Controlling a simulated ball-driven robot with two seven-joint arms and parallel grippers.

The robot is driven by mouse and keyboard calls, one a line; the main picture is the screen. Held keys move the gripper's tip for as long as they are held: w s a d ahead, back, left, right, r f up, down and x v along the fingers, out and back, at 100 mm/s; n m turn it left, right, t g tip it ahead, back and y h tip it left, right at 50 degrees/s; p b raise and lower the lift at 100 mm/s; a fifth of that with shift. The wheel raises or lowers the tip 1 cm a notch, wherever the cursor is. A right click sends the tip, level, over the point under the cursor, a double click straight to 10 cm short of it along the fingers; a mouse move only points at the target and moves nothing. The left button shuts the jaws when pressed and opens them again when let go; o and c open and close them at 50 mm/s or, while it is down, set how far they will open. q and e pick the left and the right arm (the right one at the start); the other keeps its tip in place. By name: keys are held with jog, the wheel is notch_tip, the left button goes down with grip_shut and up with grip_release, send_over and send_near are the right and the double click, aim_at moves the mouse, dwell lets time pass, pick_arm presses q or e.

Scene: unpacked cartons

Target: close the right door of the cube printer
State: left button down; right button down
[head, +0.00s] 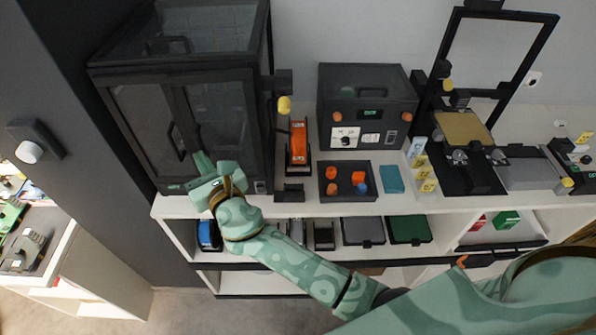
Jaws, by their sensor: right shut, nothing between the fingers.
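The cube printer is the tall dark cabinet (185,78) with a glass top at the left end of the white counter. Its left door (133,112) and right door (222,108) are dark framed glass panels with handles near the middle. The right door looks flush with the front or very nearly so; I cannot tell whether a small gap is left. My right gripper (203,163) is shut and empty, in front of the lower part of the right door. I cannot tell whether it touches the door. My right gripper and arm hide the door's bottom edge. My left gripper is out of view.
An orange-and-black device (298,142) and a dark box machine (366,105) stand right of the printer. An open-frame printer (465,128) is farther right. Shelves with bins (363,231) sit below.

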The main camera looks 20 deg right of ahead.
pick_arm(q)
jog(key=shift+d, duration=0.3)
pick_arm(e)
jog(key=shift+w+a, duration=0.25)
jog(key=shift+w, duration=0.55)
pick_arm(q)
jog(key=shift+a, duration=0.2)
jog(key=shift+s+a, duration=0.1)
pick_arm(e)
jog(key=shift+d, duration=0.1)
